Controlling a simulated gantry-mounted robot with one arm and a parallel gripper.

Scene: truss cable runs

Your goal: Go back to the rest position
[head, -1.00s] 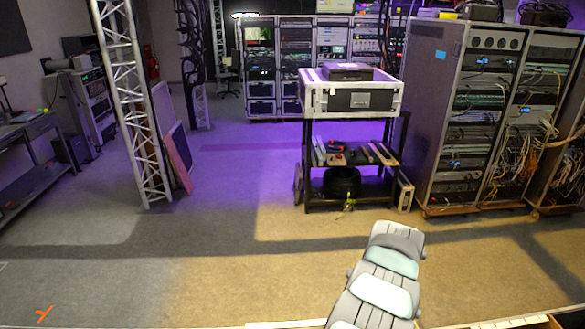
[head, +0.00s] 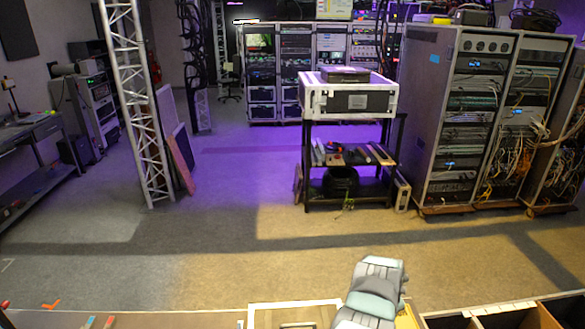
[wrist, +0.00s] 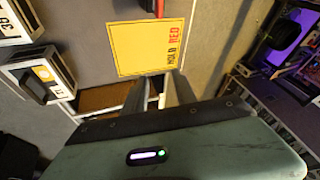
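My gripper (wrist: 158,92) shows in the wrist view, past the dark green wrist housing. Its two grey fingers stand apart with a gap between them, and I see nothing held. A yellow card (wrist: 152,47) with "HOLD RED" printed on it lies beyond the fingertips. In the head view my arm's grey and pale green links rise from the bottom edge, right of centre. The gripper itself is out of sight there.
Wooden-edged trays (head: 290,312) line the bottom of the head view. A truss tower (head: 140,110) stands at left, a cart with a white-edged case (head: 350,97) at centre, and cable-filled racks (head: 480,120) at right. The floor between is clear.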

